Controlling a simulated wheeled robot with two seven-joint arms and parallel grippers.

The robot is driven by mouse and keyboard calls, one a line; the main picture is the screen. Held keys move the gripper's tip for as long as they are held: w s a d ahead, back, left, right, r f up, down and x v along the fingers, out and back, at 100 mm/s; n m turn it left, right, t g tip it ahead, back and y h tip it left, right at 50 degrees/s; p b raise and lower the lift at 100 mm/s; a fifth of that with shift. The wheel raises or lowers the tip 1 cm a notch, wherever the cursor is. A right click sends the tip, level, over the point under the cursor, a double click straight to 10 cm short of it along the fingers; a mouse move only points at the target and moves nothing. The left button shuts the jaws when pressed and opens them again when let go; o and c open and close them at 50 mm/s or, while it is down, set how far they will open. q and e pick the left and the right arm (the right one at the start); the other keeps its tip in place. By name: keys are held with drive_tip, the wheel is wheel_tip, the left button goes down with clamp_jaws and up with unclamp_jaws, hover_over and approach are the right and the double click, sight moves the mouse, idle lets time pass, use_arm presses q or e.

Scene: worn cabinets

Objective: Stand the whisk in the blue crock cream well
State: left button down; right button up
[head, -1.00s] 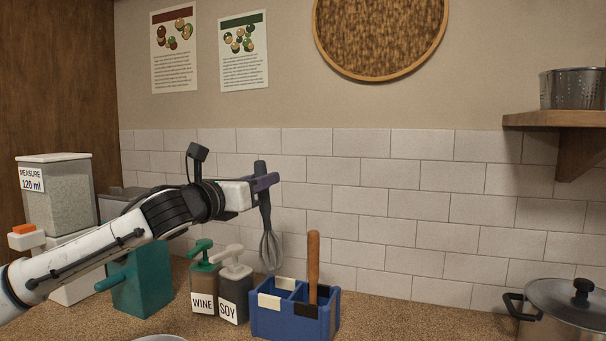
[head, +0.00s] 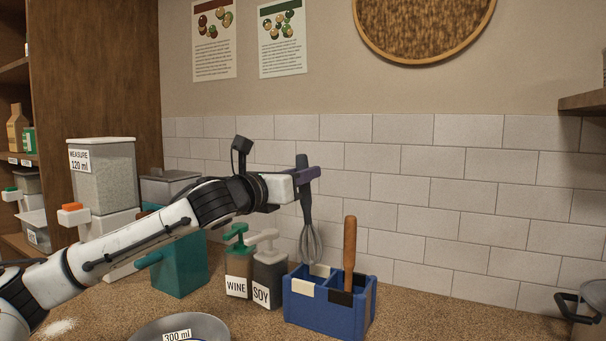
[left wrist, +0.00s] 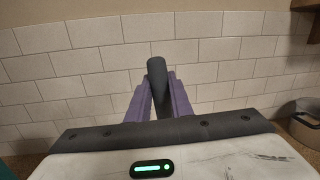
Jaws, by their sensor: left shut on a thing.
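The whisk (head: 311,240) has a dark grey handle and a wire head. It hangs nearly upright with the wires down. My left gripper (head: 307,176) has purple fingers shut on its handle, which also shows between the fingers in the left wrist view (left wrist: 157,80). The blue crock (head: 325,312) stands on the counter with a cream-marked well (head: 303,288) on the left and a black-marked well on the right. The wire tips show at the cream well's rim; I cannot tell whether they are inside. My right gripper is not in view.
A wooden-handled tool (head: 349,250) stands in the black-marked well. WINE (head: 238,265) and SOY (head: 269,275) pump bottles stand just left of the crock. A teal container (head: 180,265) and a bowl (head: 190,328) are further left. A pot (head: 597,300) is at right. Counter right of the crock is clear.

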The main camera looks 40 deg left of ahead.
use_arm(q)
wheel_tip(320, 180, down, 3)
drive_tip(key=shift+r+b, duration=0.1)
drive_tip(key=shift+b, duration=0.9)
wheel_tip(320, 180, down, 2)
drive_tip(key=shift+f+b, duration=0.2)
drive_tip(key=shift+b, duration=0.7)
wheel_tip(320, 180, down, 4)
drive_tip(key=b, duration=0.3)
drive_tip(key=shift+r, duration=0.2)
drive_tip(key=shift+f+b, duration=0.6)
drive_tip(key=shift+f, duration=0.55)
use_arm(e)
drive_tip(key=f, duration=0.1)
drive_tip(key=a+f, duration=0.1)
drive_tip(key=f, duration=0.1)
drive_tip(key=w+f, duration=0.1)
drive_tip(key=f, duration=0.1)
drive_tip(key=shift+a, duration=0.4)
use_arm(q)
drive_tip(key=c, duration=1.5)
unclamp_jaws()
drive_tip(key=shift+o, duration=1.1)
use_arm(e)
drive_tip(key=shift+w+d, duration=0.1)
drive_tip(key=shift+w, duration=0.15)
